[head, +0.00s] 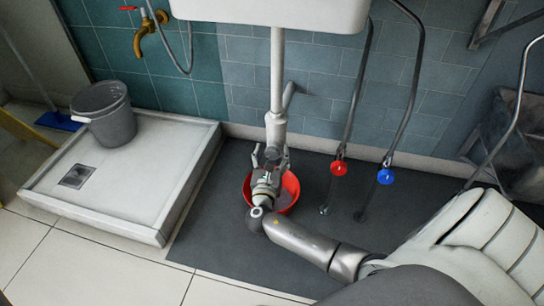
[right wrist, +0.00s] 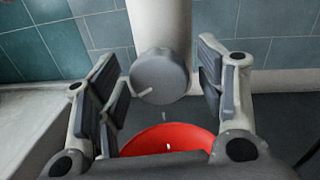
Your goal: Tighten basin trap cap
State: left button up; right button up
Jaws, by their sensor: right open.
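The basin trap (head: 276,122) is a white pipe assembly hanging under the white basin (head: 285,10). Its grey round cap (right wrist: 160,76) sits at the lower end of the white trap body (right wrist: 160,25) in the right wrist view. Small pale drops (right wrist: 166,147) show below the cap. My right gripper (head: 270,158) is at the trap's lower end, fingers open. In the right wrist view my right gripper (right wrist: 157,82) has one finger on each side of the cap, with gaps between pads and cap. My left gripper is not in view.
A red bowl (head: 289,190) stands on the dark mat (head: 215,225) under the trap; it also shows in the right wrist view (right wrist: 170,137). Hoses with a red valve (head: 339,168) and a blue valve (head: 385,176) hang at right. A shower tray (head: 140,165) with a grey bucket (head: 106,118) is at left.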

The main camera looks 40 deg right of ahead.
jog(key=c, duration=1)
jog(key=shift+m+h+b, duration=0.3)
jog(key=shift+m+b, duration=0.15)
jog(key=shift+m, duration=1.65)
jog(key=shift+c, duration=0.2)
jog(key=o, duration=1)
jog(key=shift+o, duration=0.2)
jog(key=v, duration=0.7)
jog(key=shift+s+a, duration=0.2)
jog(key=shift+s, duration=0.05)
jog(key=shift+f, duration=0.1)
